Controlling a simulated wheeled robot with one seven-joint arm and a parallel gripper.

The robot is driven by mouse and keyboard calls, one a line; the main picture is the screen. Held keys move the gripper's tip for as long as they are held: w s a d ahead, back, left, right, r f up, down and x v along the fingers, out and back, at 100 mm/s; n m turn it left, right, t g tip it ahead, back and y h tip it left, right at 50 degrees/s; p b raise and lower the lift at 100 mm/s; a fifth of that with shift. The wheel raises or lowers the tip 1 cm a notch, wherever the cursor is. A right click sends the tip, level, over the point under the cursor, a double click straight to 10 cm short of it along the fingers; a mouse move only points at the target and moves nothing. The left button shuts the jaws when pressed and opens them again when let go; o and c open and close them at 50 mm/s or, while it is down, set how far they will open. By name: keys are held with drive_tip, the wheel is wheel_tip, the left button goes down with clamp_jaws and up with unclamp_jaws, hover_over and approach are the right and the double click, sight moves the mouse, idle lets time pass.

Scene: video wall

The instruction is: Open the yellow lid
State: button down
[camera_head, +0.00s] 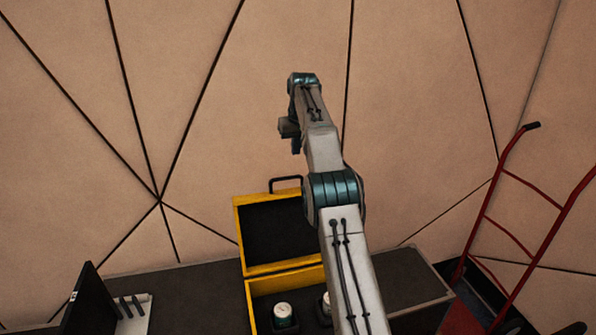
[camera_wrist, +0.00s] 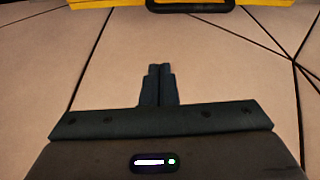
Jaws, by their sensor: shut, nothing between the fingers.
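The yellow lid (camera_head: 240,236) stands raised at the back of a yellow case (camera_head: 252,303) in the head view, its dark inner face showing. A dark handle (camera_head: 286,179) sticks up from the lid's top edge. In the wrist view the lid's yellow edge (camera_wrist: 95,3) and the dark handle (camera_wrist: 190,8) show at the top. My gripper (camera_wrist: 160,70) is shut and empty, apart from the lid. In the head view it is small and partly hidden by my arm, above the lid and near the wall. My arm covers the right part of the lid and case.
The case sits on a dark table (camera_head: 190,290) and holds white-topped items (camera_head: 283,310). A dark panel (camera_head: 88,303) and a small white holder (camera_head: 137,310) are at the left. A red hand truck (camera_head: 497,215) stands at the right. A panelled wall (camera_head: 190,150) is behind.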

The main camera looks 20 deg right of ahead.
wheel_tip(320, 180, down, 6)
drive_tip(key=s+b, duration=0.2)
drive_tip(key=b, duration=0.1)
drive_tip(key=shift+f, duration=0.2)
idle(0.4)
drive_tip(key=shift+s, duration=0.1)
drive_tip(key=shift+s+d+b, duration=0.1)
drive_tip(key=shift+d+b, duration=0.05)
drive_tip(key=shift+b, duration=0.4)
